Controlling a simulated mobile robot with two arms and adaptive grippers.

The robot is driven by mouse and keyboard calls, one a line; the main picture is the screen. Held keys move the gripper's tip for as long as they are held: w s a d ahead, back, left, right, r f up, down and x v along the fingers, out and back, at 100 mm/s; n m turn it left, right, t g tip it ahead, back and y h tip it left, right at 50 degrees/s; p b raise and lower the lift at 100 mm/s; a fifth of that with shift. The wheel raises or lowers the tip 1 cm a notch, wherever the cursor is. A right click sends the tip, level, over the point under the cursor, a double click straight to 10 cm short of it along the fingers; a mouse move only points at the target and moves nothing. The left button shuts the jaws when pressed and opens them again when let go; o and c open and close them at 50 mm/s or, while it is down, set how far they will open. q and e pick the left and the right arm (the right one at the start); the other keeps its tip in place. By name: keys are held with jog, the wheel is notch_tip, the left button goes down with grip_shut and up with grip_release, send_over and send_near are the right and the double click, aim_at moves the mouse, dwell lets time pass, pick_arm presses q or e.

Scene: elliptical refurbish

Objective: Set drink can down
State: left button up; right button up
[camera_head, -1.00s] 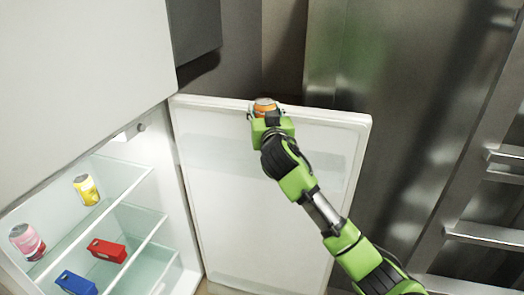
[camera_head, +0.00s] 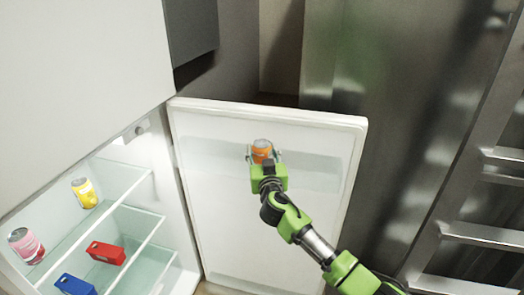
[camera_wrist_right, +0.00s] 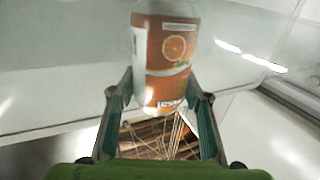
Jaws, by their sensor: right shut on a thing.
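An orange drink can (camera_head: 262,150) with a silver top is held in my right gripper (camera_head: 263,158), in front of the inner face of the open fridge door. In the right wrist view the can (camera_wrist_right: 165,55) shows an orange-fruit picture and stands between the two fingers of my right gripper (camera_wrist_right: 162,100), which are shut on its lower part. The can looks roughly upright. Whether it touches the door or a door shelf I cannot tell. My left gripper is not in view.
The fridge door (camera_head: 225,235) stands open, with a translucent door shelf (camera_head: 315,178) across it. Inside the fridge at left, glass shelves (camera_head: 125,180) hold a yellow can (camera_head: 84,193), a pink can (camera_head: 26,246), a red box (camera_head: 106,252) and a blue box (camera_head: 75,285). A metal ladder-like rack (camera_head: 480,235) stands at right.

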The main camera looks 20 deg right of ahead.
jog(key=o, duration=1.4)
jog(key=shift+s+a, duration=0.1)
jog(key=shift+s, duration=0.15)
jog(key=s, duration=0.3)
jog(key=s+a+b, duration=0.1)
jog(key=s, duration=0.3)
jog(key=s+a+b, duration=0.1)
jog(key=s, duration=0.3)
jog(key=shift+s, duration=0.2)
jog(key=shift+f, duration=0.1)
